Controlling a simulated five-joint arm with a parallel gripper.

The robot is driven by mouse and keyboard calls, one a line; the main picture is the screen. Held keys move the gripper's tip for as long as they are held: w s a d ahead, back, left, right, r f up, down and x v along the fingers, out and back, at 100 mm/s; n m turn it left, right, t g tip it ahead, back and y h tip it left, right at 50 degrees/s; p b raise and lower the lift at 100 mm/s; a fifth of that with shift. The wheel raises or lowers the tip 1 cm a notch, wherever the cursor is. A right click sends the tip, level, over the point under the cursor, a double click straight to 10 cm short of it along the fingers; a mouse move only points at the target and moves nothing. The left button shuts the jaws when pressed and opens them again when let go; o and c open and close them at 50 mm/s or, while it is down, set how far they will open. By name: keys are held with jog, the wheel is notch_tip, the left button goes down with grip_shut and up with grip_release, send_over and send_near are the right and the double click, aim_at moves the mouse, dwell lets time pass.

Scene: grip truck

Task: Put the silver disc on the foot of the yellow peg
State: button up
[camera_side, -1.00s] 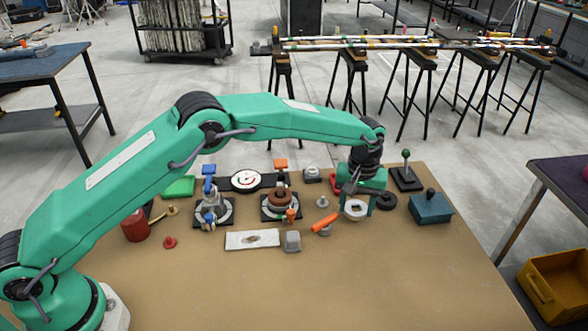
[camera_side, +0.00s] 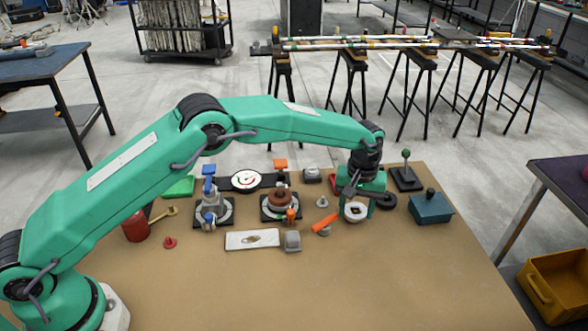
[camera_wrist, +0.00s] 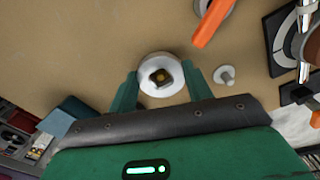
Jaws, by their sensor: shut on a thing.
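The silver disc (camera_wrist: 160,65) is a pale ring with a dark, squarish hole, between the two green fingers of my gripper (camera_wrist: 161,88) in the wrist view. My gripper is shut on it. In the side view the disc (camera_side: 355,212) shows under my gripper (camera_side: 357,200), low over the brown table. A small yellow-brown square, likely the top of the yellow peg (camera_wrist: 161,76), shows inside the hole. The peg's foot is hidden under the disc, so I cannot tell whether the disc touches it.
An orange-handled piece (camera_side: 326,222) lies close to the left of my gripper. A black ring (camera_side: 386,201) and a blue box (camera_side: 430,208) are to the right. A white plate (camera_side: 252,240) and grey block (camera_side: 292,241) are farther left. The table front is clear.

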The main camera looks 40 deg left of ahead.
jog(key=shift+f, duration=0.45)
dwell(0.9)
jog(key=o, duration=1.4)
jog(key=shift+r, duration=0.1)
notch_tip(320, 180, up, 7)
jog(key=shift+r, duration=0.15)
dwell(0.3)
